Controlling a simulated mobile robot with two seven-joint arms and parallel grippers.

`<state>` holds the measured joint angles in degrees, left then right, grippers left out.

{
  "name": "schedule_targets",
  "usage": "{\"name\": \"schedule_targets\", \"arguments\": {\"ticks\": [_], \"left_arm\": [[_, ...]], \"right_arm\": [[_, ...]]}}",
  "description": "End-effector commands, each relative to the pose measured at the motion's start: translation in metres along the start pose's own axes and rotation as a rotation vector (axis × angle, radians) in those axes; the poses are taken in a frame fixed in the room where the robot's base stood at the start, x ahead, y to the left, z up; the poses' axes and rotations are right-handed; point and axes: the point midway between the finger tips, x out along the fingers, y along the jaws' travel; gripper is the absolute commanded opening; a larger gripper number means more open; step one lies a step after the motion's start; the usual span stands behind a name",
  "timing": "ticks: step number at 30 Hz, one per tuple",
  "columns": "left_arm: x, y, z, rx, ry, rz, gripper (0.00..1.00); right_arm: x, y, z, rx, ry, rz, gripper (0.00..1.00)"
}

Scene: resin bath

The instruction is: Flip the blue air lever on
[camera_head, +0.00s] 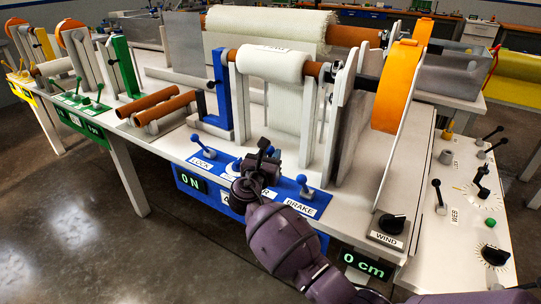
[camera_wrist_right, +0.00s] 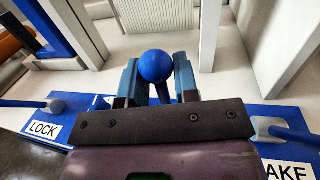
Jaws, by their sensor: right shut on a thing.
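My right gripper (camera_head: 262,158) is at the blue control panel (camera_head: 308,205) on the front of the table. In the wrist view its two fingers (camera_wrist_right: 159,82) are shut around a blue ball-topped lever (camera_wrist_right: 156,65). The ball sticks up between the fingertips. The lever's label is mostly covered by my gripper; only a final R shows in the head view. A lever marked LOCK (camera_head: 197,138) stands to its left and one marked BRAKE (camera_head: 302,182) to its right. My left gripper is not in view.
A white roll (camera_head: 272,65) on a brown core stands between uprights behind the panel. An orange wheel (camera_head: 398,85) and a WIND knob (camera_head: 391,224) are at the right. A display (camera_head: 190,183) reads ON.

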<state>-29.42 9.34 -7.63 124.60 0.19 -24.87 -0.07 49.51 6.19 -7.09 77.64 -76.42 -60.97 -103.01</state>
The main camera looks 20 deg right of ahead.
Motion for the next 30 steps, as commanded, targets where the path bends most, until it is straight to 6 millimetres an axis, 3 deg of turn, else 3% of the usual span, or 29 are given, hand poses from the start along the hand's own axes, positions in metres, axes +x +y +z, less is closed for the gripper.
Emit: {"name": "schedule_targets", "arguments": {"ticks": [18, 30], "left_arm": [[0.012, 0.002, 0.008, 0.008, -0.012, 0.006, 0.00], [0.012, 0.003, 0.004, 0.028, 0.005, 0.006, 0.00]], "right_arm": [[-0.029, 0.006, -0.012, -0.082, -0.386, 0.004, 0.00], [-0.038, 0.007, -0.013, -0.104, -0.506, 0.004, 0.00]]}}
